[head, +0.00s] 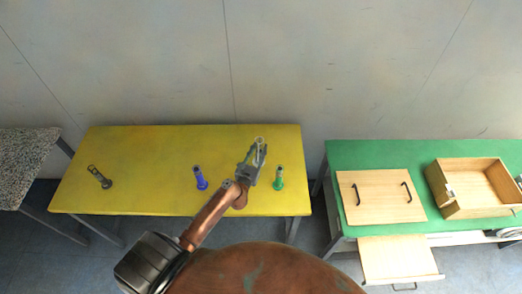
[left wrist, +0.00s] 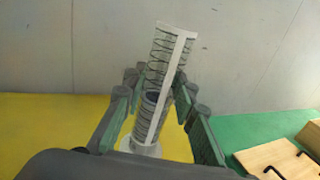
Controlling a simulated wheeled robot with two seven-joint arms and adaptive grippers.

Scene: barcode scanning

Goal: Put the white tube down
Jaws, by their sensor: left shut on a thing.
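The white tube (head: 260,143) is clear with a white stripe and dark ring marks. My left gripper (head: 256,156) is shut on it, over the right part of the yellow table (head: 140,145). In the left wrist view the tube (left wrist: 173,55) stands between the two fingers (left wrist: 155,95), leaning a little to the right, its pale base (left wrist: 141,147) below them. I cannot tell whether the base touches the table. My right gripper is not in view.
A green tube (head: 279,179) stands close to the right of the left gripper, a blue tube (head: 201,180) to its left. A dark grey tube (head: 101,178) is far left. A green table (head: 375,155) on the right bears a wooden board (head: 380,199) and an open wooden box (head: 462,207).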

